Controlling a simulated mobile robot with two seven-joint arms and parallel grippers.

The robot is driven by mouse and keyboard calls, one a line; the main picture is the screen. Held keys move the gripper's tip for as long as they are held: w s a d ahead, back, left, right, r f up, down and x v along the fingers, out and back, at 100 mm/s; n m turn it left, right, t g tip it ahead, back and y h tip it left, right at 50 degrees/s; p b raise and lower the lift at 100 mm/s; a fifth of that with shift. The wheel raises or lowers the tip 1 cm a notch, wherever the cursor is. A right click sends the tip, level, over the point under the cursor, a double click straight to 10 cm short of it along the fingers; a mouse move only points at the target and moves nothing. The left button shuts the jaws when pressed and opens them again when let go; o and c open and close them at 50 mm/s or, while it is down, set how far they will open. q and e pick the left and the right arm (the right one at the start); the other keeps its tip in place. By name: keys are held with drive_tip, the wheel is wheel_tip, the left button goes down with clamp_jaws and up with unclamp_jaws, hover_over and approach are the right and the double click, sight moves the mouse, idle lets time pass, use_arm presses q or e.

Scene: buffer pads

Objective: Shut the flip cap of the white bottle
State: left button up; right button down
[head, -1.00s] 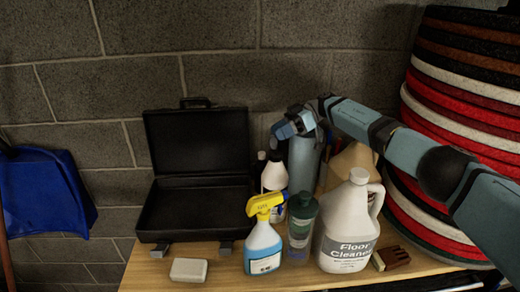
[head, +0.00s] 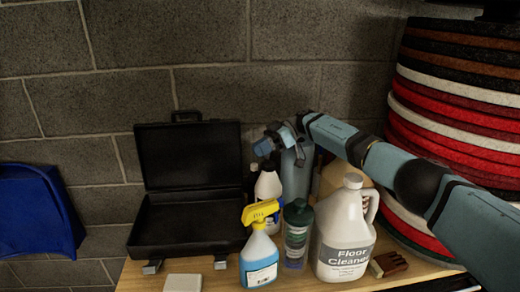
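The white bottle (head: 268,187) stands on the wooden table among other bottles, beside the open black case. The spray bottle in front hides its lower part. A dark cap (head: 268,166) shows on its top, but it is too small to tell how far its lid is open. My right gripper (head: 262,146) is just above the cap, with its arm coming in from the right. I cannot tell whether its fingers are apart or touch the cap. My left gripper is out of view.
A yellow-topped spray bottle (head: 260,258), a green bottle (head: 297,235) and a floor cleaner jug (head: 345,235) crowd the front. A black case (head: 185,222) lies open at left. A white block (head: 183,283) and brush (head: 388,263) lie near the front. Stacked round pads (head: 460,110) stand at right.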

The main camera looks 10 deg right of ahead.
drive_tip(key=shift+r, duration=0.1)
drive_tip(key=shift+s+d+r+n+t+p, duration=0.1)
drive_tip(key=shift+s+n+t+p, duration=0.25)
drive_tip(key=shift+p, duration=0.45)
drive_tip(key=shift+s+n+t+p, duration=0.15)
drive_tip(key=shift+n+t+p, duration=0.2)
drive_tip(key=shift+n+p, duration=0.15)
drive_tip(key=shift+s+n+t+y, duration=0.3)
drive_tip(key=shift+n+t, duration=0.2)
drive_tip(key=shift+n, duration=0.25)
drive_tip(key=shift+s+d+n+t, duration=0.1)
drive_tip(key=shift+s+n+t, duration=0.2)
drive_tip(key=shift+n+t, duration=0.3)
drive_tip(key=c, duration=1.3)
unclamp_jaws()
